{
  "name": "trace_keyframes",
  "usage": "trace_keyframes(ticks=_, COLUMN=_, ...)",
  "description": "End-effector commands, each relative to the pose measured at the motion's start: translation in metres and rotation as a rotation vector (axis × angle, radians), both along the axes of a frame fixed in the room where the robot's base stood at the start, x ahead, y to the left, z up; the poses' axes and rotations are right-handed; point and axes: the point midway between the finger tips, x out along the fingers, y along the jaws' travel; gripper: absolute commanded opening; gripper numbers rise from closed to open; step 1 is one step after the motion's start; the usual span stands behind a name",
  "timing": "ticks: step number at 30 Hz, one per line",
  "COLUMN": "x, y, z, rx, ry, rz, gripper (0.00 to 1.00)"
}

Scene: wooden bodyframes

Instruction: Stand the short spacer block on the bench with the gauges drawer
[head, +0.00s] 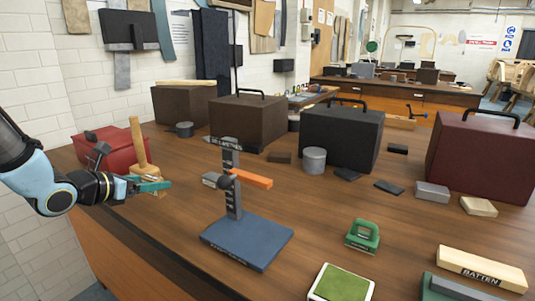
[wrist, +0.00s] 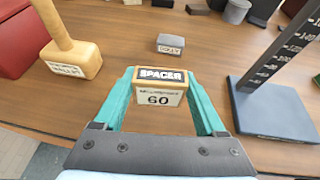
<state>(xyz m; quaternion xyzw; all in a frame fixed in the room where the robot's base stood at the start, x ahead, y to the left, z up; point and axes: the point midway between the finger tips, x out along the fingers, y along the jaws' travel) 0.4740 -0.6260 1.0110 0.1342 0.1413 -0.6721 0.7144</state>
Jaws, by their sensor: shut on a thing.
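My gripper (wrist: 158,82), with teal fingers, is shut on a small wooden spacer block (wrist: 160,92) in the wrist view. Its dark top band reads SPACER and its pale face reads 60. In the head view my gripper (head: 155,184) is at the left over the near wooden bench (head: 330,205), and the spacer is mostly hidden by the fingers. I cannot tell whether the block touches the bench top. The far bench (head: 395,92) has drawer-like fronts, but no gauges label is readable on either bench.
A wooden mallet (wrist: 72,52) stands close to the left of my gripper, and a blue height stand (wrist: 275,95) to the right. A small grey labelled block (wrist: 170,44) lies ahead. A red box (head: 108,150) and dark cases (head: 340,137) stand behind. Bare wood lies between.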

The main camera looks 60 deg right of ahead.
Motion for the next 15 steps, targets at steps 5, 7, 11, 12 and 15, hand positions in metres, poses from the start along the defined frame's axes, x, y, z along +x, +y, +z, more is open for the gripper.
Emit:
trace_keyframes(ticks=5, x=-0.036, y=-0.032, z=0.025, rx=-0.001, ry=-0.001, rz=-0.095, gripper=0.1)
trace_keyframes(ticks=7, x=-0.042, y=-0.037, z=0.028, rx=0.0, ry=0.001, rz=-0.112, gripper=0.1)
trace_keyframes(ticks=11, x=-0.046, y=-0.039, z=0.03, rx=0.001, ry=0.001, rz=-0.121, gripper=0.1)
trace_keyframes(ticks=12, x=-0.046, y=-0.039, z=0.029, rx=0.001, ry=0.001, rz=-0.121, gripper=0.1)
trace_keyframes(ticks=15, x=-0.046, y=-0.039, z=0.021, rx=0.002, ry=0.005, rz=-0.12, gripper=0.1)
